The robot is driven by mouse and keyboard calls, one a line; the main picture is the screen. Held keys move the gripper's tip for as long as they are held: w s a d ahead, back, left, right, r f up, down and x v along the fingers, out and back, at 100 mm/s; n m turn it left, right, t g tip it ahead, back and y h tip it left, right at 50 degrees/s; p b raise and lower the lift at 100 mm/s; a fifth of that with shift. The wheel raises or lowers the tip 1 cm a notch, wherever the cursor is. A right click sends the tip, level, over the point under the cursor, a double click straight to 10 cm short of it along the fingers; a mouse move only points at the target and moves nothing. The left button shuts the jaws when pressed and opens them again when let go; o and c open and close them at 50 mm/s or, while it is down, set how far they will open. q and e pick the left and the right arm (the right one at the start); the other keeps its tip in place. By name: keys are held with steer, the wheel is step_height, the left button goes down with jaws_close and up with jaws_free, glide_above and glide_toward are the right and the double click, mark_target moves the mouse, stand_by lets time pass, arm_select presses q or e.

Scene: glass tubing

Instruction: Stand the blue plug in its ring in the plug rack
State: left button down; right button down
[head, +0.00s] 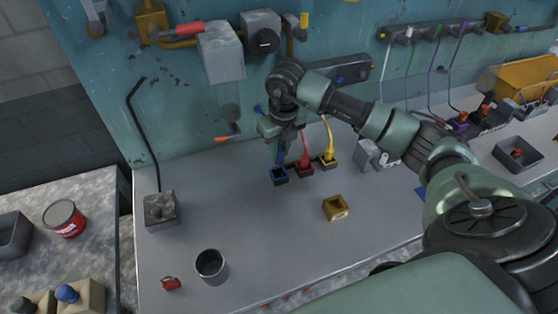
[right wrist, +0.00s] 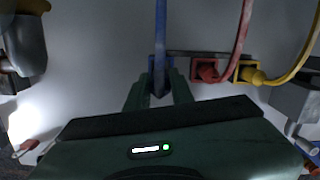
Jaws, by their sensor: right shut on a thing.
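My right gripper (head: 279,145) reaches down in front of the wall and is shut on the blue plug (head: 281,155). The plug is mostly hidden by the fingers. In the right wrist view, the blue plug (right wrist: 160,82) is between my fingertips (right wrist: 160,92), with a blue cable (right wrist: 160,25) running up from it. The plug rack stands on the bench, and its blue ring (head: 279,176) is at the left end, just below my gripper. I cannot tell whether the plug's tip is in the ring or above it. My left gripper is not in view.
A red plug (head: 305,161) and a yellow plug (head: 329,154) stand in the neighbouring rings, close on the right. A brass-coloured block (head: 335,208), a grey cup (head: 212,266) and a small red object (head: 171,284) are on the bench. The front middle of the bench is clear.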

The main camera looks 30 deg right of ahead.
mark_target(279, 165)
step_height(279, 165, down, 5)
steer(key=shift+p, duration=0.55)
steer(key=shift+f, duration=0.5)
steer(key=c, duration=1.2)
jaws_free()
steer(key=shift+f, duration=0.1)
